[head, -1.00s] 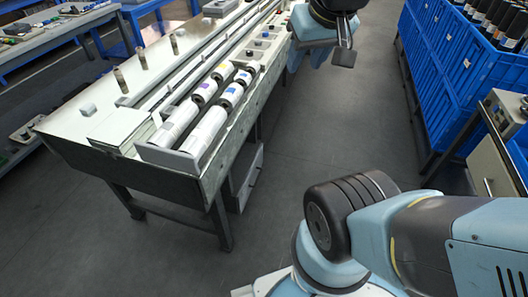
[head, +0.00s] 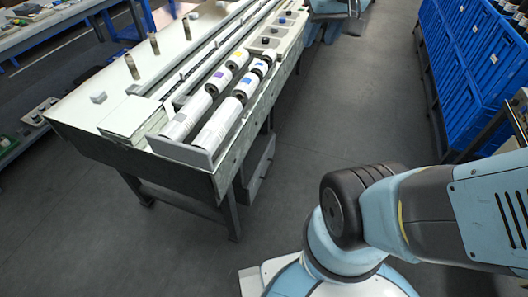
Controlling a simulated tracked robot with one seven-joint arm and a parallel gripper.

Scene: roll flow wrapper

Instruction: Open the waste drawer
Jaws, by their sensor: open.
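A grey box-like unit (head: 258,168) hangs under the right side of the long bench; it may be the waste drawer, but I see no clear handle on it and cannot tell whether it is shut. My gripper (head: 342,17) is at the top edge of the head view, partly cut off. Its dark fingers show, open and apparently empty. It is beyond and to the right of the grey unit, clearly apart from it in the picture.
The long bench (head: 110,155) carries a tray of several white rolls (head: 215,125) and upright metal posts. Blue crates (head: 465,75) line the right side, with a cabinet (head: 518,115) in front. Grey floor (head: 350,110) between is clear.

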